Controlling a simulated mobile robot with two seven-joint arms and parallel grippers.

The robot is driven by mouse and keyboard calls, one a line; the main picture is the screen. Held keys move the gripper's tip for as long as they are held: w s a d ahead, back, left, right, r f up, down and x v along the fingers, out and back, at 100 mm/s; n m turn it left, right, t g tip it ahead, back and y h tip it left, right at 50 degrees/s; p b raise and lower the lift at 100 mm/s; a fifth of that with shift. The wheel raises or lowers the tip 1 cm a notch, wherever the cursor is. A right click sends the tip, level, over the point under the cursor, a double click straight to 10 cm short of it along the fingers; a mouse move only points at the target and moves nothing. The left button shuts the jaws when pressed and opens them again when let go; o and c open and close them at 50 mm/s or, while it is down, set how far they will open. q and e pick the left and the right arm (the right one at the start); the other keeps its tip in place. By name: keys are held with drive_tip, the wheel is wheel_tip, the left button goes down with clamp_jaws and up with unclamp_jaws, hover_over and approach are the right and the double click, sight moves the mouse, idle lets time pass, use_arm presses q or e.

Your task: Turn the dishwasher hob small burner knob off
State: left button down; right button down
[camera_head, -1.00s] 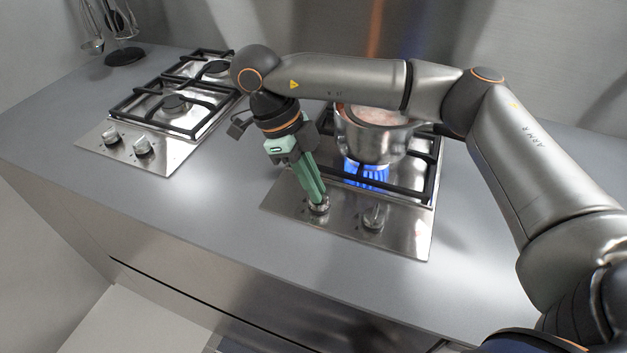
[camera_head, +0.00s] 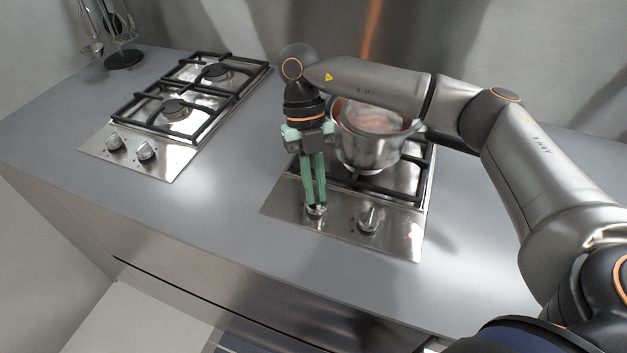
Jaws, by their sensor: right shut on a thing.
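The right hob (camera_head: 285,209) is a steel plate with two knobs along its front. My right gripper (camera_head: 315,203) points down with its green fingers shut on the left knob (camera_head: 316,211) of this hob; the fingers hide part of it. The right knob (camera_head: 369,219) of the same hob stands free. A steel pot (camera_head: 368,150) with reddish contents sits on the hob's grate, partly behind my right arm. No blue flame shows under the pot. My left gripper is not in view.
A second hob (camera_head: 165,160) lies to the left, with two knobs (camera_head: 146,151) and bare burners. A utensil stand (camera_head: 124,57) is at the back left. The grey counter (camera_head: 215,205) between the hobs is clear.

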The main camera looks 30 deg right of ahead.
drive_tip(key=m, duration=0.1)
drive_tip(key=m+y+p, duration=0.1)
drive_tip(key=m, duration=0.1)
drive_tip(key=m+p, duration=0.1)
drive_tip(key=shift+s+d+r+m+t+y, duration=0.1)
drive_tip(key=shift+d+r+m+t+y, duration=0.05)
drive_tip(key=shift+d+m+t+y, duration=0.2)
drive_tip(key=shift+m+t+y+p, duration=0.4)
drive_tip(key=shift+m+p, duration=0.65)
drive_tip(key=shift+m, duration=0.4)
drive_tip(key=c, duration=0.9)
unclamp_jaws()
drive_tip(key=b+v, duration=0.1)
drive_tip(key=v, duration=1.1)
drive_tip(key=shift+s+r, duration=0.1)
